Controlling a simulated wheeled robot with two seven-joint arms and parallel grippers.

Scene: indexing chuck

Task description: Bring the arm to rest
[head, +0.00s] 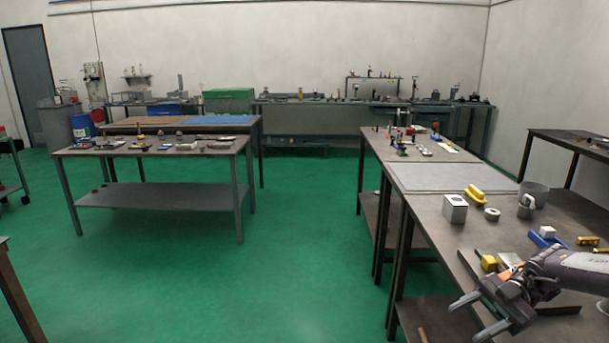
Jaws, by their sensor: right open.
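My right gripper (465,322) reaches in from the right edge, over the front left edge of the near workbench (428,212). Its two fingers are spread apart and point left and down, with nothing between them. I cannot make out an indexing chuck for certain. My left gripper is not in view.
Green floor (290,260) is open to the left. Another table (150,150) stands beyond.

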